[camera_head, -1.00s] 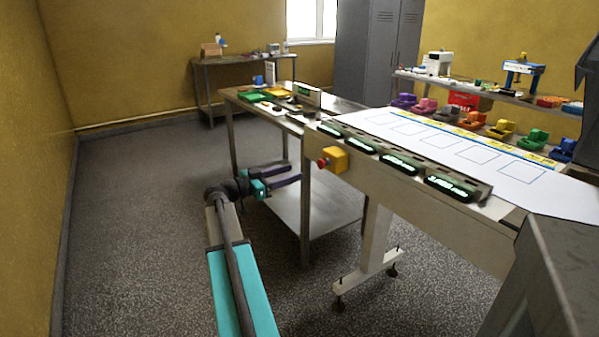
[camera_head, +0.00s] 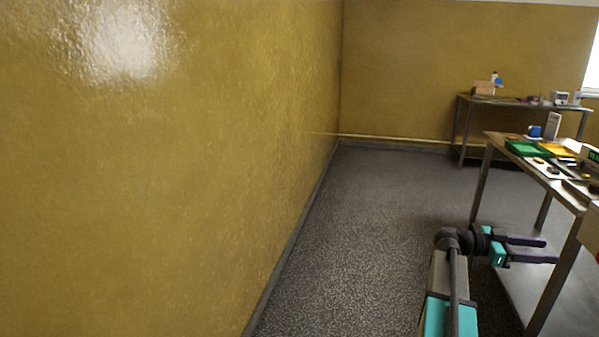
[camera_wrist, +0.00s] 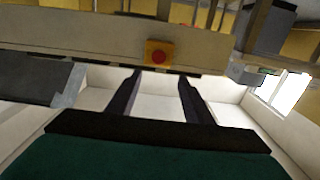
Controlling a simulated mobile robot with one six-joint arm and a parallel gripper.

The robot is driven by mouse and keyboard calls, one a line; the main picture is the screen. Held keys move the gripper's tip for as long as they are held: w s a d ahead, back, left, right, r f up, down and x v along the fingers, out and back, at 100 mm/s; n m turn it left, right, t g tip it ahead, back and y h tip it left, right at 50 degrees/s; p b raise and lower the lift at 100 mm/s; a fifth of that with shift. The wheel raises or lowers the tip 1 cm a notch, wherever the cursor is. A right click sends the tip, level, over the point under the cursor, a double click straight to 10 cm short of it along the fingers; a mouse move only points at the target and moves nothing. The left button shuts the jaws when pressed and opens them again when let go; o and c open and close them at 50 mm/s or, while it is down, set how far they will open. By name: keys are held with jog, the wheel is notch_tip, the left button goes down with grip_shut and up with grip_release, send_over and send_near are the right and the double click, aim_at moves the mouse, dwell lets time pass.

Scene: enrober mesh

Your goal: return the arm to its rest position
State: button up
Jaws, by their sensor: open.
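My arm, grey and teal, rises from the bottom right of the head view. My gripper (camera_head: 551,251) is low beside the near steel table (camera_head: 487,170), with its two dark fingers pointing right and spread apart. Nothing is between them. In the wrist view my gripper (camera_wrist: 159,78) shows the same two fingers apart and empty. Beyond them is the machine's pale side with a red button on a yellow box (camera_wrist: 160,53). From the head view I cannot tell how far the fingers are from the table leg.
A yellow wall (camera_head: 170,170) fills the left. Open speckled floor (camera_head: 360,220) lies between it and my arm. A green tray (camera_head: 527,149) and other items are on the near table. A back bench (camera_head: 510,101) holds a box and small devices. The wrist view shows a window (camera_wrist: 283,95).

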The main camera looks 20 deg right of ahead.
jog(key=w+a+f+n+t+h+p, duration=0.1)
jog(key=w+a+f+n+t+p, duration=0.25)
jog(key=w+a+f, duration=0.75)
jog(key=w+a+f+n+t+y+p, duration=0.3)
jog(key=a+f+n, duration=0.3)
jog(key=a+f, duration=1.1)
jog(key=s+a+f+n+y+p, duration=0.2)
jog(key=s+a+f+n+y, duration=0.1)
jog(key=s+a+f, duration=0.45)
jog(key=s+a+f+n+y+p, duration=0.1)
jog(key=s+a+f+n+y, duration=0.2)
jog(key=a+f, duration=0.7)
jog(key=s+a+f+n+g+y, duration=0.1)
jog(key=s+a+f+n+y, duration=0.1)
jog(key=s+a, duration=0.4)
jog(key=s+a+f+n+g+y, duration=0.1)
jog(key=s+a+f+n+y, duration=0.2)
jog(key=a, duration=1.1)
jog(key=shift+s+f+n+y+p, duration=0.15)
jog(key=shift+s+n+y+p, duration=0.3)
jog(key=shift+s+n+y, duration=1.1)
